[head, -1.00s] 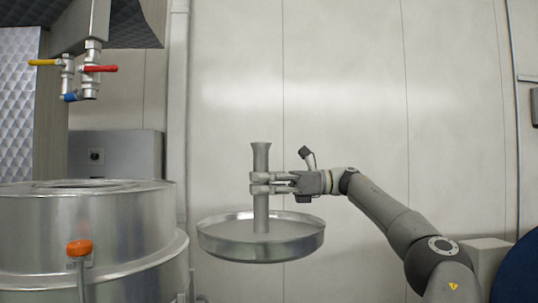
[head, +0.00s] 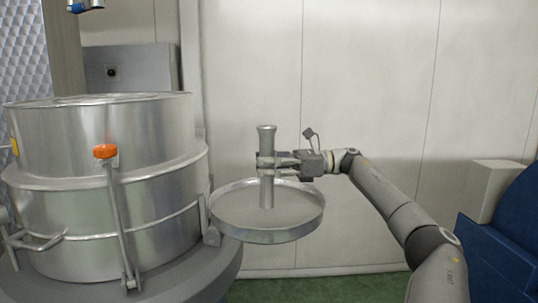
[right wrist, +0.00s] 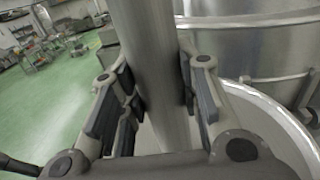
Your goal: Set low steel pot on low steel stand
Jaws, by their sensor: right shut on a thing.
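The low steel pot (head: 285,206) is a shallow round steel pan with an upright steel post in its middle. It hangs level in the air in the head view, above the floor. My right gripper (head: 266,167) is shut around the upper part of the post, coming from the right. In the right wrist view my right gripper (right wrist: 157,80) has a finger pad on each side of the post, and the pan's pale rim (right wrist: 265,125) curves at the right. I cannot make out a low steel stand.
A large steel vessel (head: 100,145) with an orange-knobbed lever stands close left of the pot, on a wide grey base (head: 215,268). A pale wall (head: 370,80) is behind. A blue object (head: 505,245) is at the right. Green floor (head: 320,288) shows below.

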